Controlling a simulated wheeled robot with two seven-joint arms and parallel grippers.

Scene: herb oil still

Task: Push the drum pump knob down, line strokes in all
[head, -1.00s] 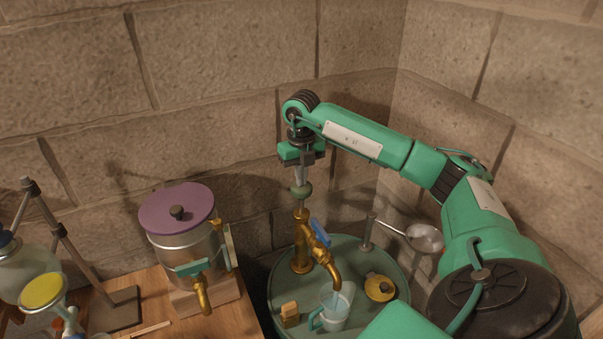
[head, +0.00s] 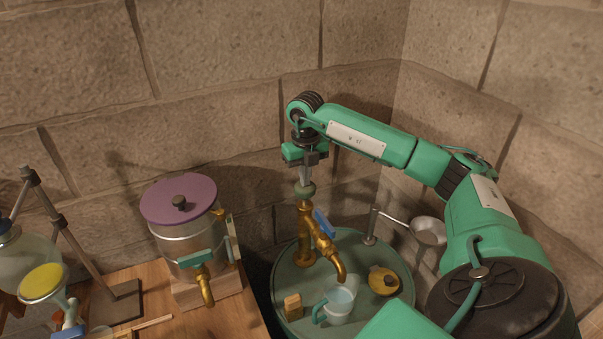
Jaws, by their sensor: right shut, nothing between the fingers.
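The drum pump is a brass column (head: 304,232) on a green drum (head: 287,290), with a curved spout (head: 339,268) and a blue lever (head: 324,224). Its rounded grey-green knob (head: 305,190) sits just above the column top, with almost no rod showing. My right gripper (head: 305,181) is shut and empty, pointing straight down with its fingertips at the top of the knob, apparently touching it. A pale mug (head: 335,311) with a teal handle stands under the spout and holds light blue liquid. My left gripper is out of view.
The drum top also carries a yellow round item (head: 383,281), a small wooden block (head: 292,306) and a post with a metal ladle (head: 429,231). A metal still pot with a purple lid (head: 178,200) stands left on a wooden table (head: 224,318). Stone walls close the back.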

